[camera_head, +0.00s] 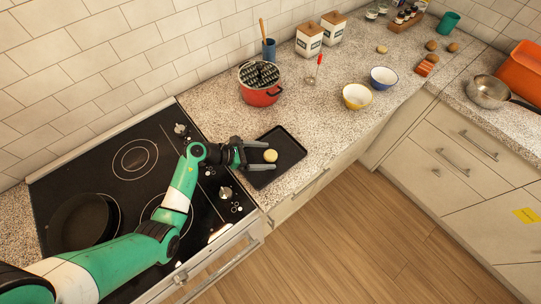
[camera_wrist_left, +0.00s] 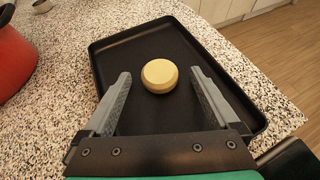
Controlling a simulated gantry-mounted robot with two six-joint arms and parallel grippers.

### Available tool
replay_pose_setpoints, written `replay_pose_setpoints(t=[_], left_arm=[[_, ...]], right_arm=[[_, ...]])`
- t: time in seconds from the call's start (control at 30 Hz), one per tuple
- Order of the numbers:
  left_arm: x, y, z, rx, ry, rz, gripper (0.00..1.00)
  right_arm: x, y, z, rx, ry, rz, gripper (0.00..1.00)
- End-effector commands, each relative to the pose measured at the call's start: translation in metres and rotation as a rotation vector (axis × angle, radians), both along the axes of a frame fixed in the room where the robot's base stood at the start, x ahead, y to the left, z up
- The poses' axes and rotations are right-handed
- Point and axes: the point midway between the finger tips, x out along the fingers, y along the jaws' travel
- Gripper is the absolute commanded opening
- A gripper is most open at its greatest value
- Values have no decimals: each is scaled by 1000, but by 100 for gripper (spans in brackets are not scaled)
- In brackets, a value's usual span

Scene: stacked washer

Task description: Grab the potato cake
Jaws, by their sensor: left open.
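The potato cake (camera_head: 270,155) is a small, round, pale yellow disc lying on a black tray (camera_head: 290,146) on the counter. My left gripper (camera_head: 262,155) is open at the tray, with its fingers pointing toward the cake. In the left wrist view the cake (camera_wrist_left: 159,76) sits just ahead of and between the two spread fingertips (camera_wrist_left: 160,78), on the bare floor of the tray (camera_wrist_left: 190,38). No contact shows between the fingers and the cake. My right gripper is not in view.
A red pot (camera_head: 261,92) stands behind the tray. A stove (camera_head: 130,190) with a dark pan (camera_head: 83,222) lies to the left. A yellow bowl (camera_head: 357,96) and a blue-rimmed bowl (camera_head: 384,78) stand farther right. Another round pale item (camera_head: 382,49) lies at the back.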

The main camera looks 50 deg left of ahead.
Motion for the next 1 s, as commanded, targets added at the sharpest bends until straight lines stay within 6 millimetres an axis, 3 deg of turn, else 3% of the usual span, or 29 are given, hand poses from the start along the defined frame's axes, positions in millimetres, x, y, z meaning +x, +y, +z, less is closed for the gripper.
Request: replay_pose_setpoints(t=[0.13,0.63,1.0], left_arm=[[0,0,1,0,0,1,92],[0,0,1,-1,-1,1,4],[0,1,10,0,-2,0,4]], right_arm=[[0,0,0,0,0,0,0],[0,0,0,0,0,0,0],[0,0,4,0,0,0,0]])
